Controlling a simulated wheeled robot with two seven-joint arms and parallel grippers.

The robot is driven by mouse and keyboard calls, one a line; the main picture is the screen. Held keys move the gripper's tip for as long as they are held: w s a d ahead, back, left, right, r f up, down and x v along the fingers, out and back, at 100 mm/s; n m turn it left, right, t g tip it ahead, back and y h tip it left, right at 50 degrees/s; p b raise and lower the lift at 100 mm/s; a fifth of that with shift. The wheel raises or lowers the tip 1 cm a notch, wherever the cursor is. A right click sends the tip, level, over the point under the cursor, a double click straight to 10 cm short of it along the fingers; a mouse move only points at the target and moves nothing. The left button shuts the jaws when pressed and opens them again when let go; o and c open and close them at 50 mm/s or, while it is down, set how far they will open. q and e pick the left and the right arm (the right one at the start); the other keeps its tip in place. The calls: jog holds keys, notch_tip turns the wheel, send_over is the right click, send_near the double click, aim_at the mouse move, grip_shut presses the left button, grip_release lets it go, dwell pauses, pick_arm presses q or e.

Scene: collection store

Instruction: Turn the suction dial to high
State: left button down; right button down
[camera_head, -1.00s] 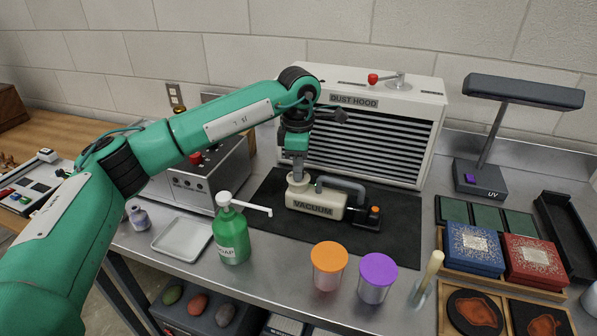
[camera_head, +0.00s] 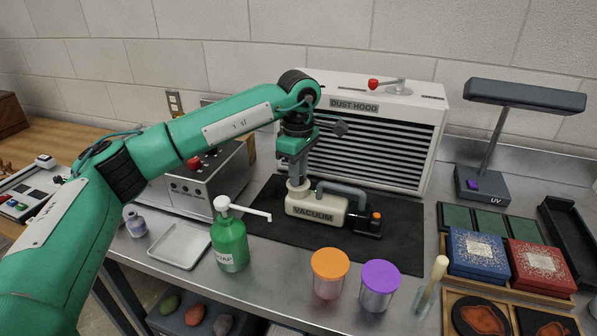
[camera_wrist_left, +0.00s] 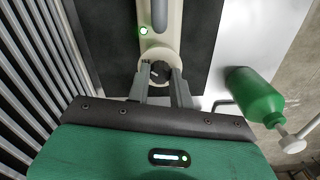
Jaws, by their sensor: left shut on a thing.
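The cream vacuum (camera_head: 316,207) lies on a dark mat (camera_head: 390,237) in front of the dust hood. Its handle and an orange-red knob (camera_head: 376,217) show at its right end. In the left wrist view the vacuum (camera_wrist_left: 158,55) has a round end with a small black dial (camera_wrist_left: 159,71) and a lit green light (camera_wrist_left: 143,30). My left gripper (camera_head: 295,183) points down over the vacuum's left end. In the wrist view its two fingers (camera_wrist_left: 160,84) are shut on the black dial. The dial's markings are too small to read. My right gripper is out of view.
The dust hood (camera_head: 363,100) stands close behind the vacuum. A green soap bottle (camera_head: 231,245) stands in front, with orange-lidded (camera_head: 329,278) and purple-lidded (camera_head: 378,290) jars to its right. A grey tray (camera_head: 180,246) lies left. A UV lamp (camera_head: 482,183) stands right.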

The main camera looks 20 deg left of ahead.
pick_arm(q)
jog(key=c, duration=1.2)
grip_release()
jog(key=shift+c, duration=0.2)
jog(key=shift+r, duration=0.1)
jog(key=shift+r, duration=0.35)
notch_tip(320, 180, up, 13)
jog(key=shift+b, duration=0.45)
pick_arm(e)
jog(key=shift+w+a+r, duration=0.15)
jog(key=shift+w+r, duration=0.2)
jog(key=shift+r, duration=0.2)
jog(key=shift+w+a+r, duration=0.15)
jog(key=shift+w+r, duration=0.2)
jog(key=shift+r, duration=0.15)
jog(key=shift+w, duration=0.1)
